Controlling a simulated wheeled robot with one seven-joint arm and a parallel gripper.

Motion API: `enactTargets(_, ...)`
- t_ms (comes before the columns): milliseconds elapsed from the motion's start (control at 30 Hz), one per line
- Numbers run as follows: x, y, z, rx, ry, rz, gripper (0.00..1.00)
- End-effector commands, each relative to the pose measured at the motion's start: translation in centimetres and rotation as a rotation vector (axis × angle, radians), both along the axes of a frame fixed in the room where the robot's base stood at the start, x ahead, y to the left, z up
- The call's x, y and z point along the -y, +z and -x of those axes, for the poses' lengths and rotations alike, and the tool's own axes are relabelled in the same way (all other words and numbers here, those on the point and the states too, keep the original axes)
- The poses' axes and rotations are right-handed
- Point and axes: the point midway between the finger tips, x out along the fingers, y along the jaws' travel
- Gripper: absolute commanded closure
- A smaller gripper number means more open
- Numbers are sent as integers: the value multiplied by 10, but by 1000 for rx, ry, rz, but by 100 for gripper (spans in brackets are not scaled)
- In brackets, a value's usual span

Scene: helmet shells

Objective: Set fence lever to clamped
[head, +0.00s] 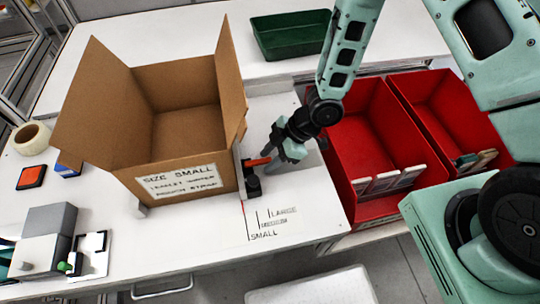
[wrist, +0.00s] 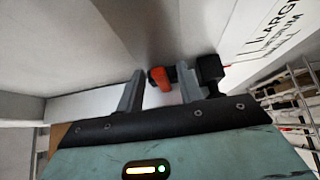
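The fence lever (head: 258,161) has an orange-red handle on a black clamp base (head: 253,187), beside the right side of the cardboard box. The handle sticks out to the right, toward my gripper (head: 281,150). In the wrist view the orange handle (wrist: 158,78) shows between my two grey fingers, with the black knob and base just to its right. My gripper (wrist: 160,82) is open, with a gap between its fingers. I cannot tell whether a finger touches the handle. The fence plate behind the lever is partly hidden by the box.
The open cardboard box (head: 178,186), labelled SIZE SMALL, stands left of the lever. Printed SMALL, MEDIUM and LARGE marks (head: 270,222) lie in front on the white table. Red bins (head: 372,140) stand right; a green tray (head: 290,36) is behind. Tape (head: 31,138) lies far left.

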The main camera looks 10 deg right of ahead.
Motion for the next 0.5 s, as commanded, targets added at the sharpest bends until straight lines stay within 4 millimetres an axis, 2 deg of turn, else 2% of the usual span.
enactTargets(267,3,5,-1,1,-2,0,64)
enactTargets(367,10,15,-1,2,-3,-1,64)
enactTargets(500,28,39,-2,3,-4,0,64)
